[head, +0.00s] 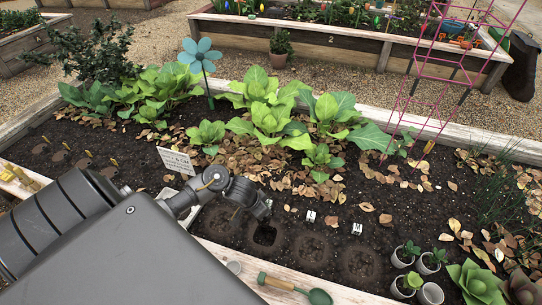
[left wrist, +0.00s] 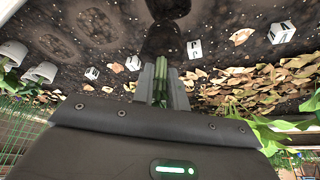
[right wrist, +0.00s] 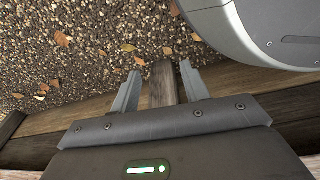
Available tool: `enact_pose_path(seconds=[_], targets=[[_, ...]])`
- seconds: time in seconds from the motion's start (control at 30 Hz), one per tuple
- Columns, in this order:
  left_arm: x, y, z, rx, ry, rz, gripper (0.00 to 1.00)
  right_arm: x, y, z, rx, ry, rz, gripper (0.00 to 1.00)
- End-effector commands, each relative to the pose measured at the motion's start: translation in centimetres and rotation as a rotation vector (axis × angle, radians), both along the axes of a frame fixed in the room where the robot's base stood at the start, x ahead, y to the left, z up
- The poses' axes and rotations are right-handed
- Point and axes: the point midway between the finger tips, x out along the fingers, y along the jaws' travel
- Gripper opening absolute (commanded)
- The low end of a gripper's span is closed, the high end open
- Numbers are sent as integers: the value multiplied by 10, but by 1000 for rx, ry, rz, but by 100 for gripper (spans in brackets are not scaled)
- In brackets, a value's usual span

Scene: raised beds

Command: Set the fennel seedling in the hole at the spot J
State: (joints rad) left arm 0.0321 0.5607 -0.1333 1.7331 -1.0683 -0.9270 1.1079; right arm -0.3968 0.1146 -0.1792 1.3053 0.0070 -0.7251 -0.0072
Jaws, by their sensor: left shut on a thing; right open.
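My left gripper (left wrist: 160,95) is shut on the green stems of the fennel seedling (left wrist: 161,76). In the left wrist view its dark root plug (left wrist: 163,42) extends beyond the fingertips, toward a dark hole (left wrist: 168,8). In the head view my left gripper (head: 262,208) is low over the bed, just behind an open dark hole (head: 264,236); the seedling is mostly hidden there. I cannot tell whether the plug touches the soil. A white marker (left wrist: 194,49) beside the plug bears a letter that may be J. My right gripper (right wrist: 160,88) is open and empty.
Shallow round hollows (head: 312,246) lie right of the hole, with white markers (head: 311,216) behind. White pots (head: 402,256) with seedlings and a green trowel (head: 318,296) are at the front. Leafy plants (head: 265,110) stand behind. My right gripper is over the wooden edge (right wrist: 75,112) and gravel.

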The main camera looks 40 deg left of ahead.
Motion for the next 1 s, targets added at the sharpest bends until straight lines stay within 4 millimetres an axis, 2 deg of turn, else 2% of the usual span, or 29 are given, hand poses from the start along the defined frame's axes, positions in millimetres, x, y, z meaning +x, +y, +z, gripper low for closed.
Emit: enact_pose_path(seconds=[0.07,0.47,0.67,1.0], targets=[[2,-2,-10,0,-2,-3,2,5,-1,-2,0,-5,-4,46],[6,-8,-13,0,-1,-17,2,11,0,7,2,-11,-16,46],[5,-7,-20,0,-1,-16,2,24,6,23,10,-25,-18,46],[5,-5,-33,1,-1,-13,2,45,15,60,23,-48,-25,46]])
